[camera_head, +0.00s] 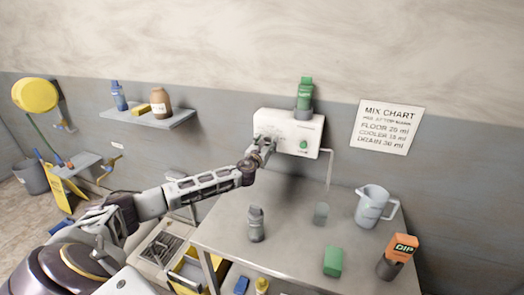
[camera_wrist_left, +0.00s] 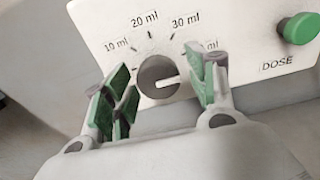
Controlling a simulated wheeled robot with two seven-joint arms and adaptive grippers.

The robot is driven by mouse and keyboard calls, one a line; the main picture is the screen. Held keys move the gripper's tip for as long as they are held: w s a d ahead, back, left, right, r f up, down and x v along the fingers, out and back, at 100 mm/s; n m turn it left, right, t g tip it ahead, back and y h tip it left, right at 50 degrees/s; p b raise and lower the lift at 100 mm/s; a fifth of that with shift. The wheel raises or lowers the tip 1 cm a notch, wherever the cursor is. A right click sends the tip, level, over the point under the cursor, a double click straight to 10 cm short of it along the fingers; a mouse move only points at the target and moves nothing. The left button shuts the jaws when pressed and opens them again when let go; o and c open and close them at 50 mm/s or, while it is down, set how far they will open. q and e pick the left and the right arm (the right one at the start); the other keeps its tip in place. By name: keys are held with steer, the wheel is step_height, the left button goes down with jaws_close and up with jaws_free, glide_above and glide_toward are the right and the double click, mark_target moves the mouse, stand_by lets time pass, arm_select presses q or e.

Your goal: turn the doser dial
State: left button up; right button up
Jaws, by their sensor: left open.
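The white doser box (camera_head: 315,130) is on the wall above the table, with a green bottle (camera_head: 305,93) upright on top and a green button (camera_head: 303,145) at its right. In the left wrist view the round grey dial (camera_wrist_left: 158,77) shows, with labels for 10, 20 and 30 ml and another partly hidden by a finger. Its pale pointer mark points right. My left gripper (camera_head: 262,148) is open in front of the doser. Its green-padded fingers (camera_wrist_left: 165,90) stand either side of the dial; contact cannot be told. My right gripper is not in view.
The metal table (camera_head: 290,247) below holds a grey jug (camera_head: 372,205), a grey bottle (camera_head: 256,224), a green block (camera_head: 333,261) and a DIP container (camera_head: 396,258). A wall shelf (camera_head: 150,118) is at left. A mix chart (camera_head: 387,126) hangs at right.

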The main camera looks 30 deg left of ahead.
arm_select(q)
steer(key=v, duration=1.2)
stand_by(0.5)
steer(key=shift+f, duration=0.15)
stand_by(0.5)
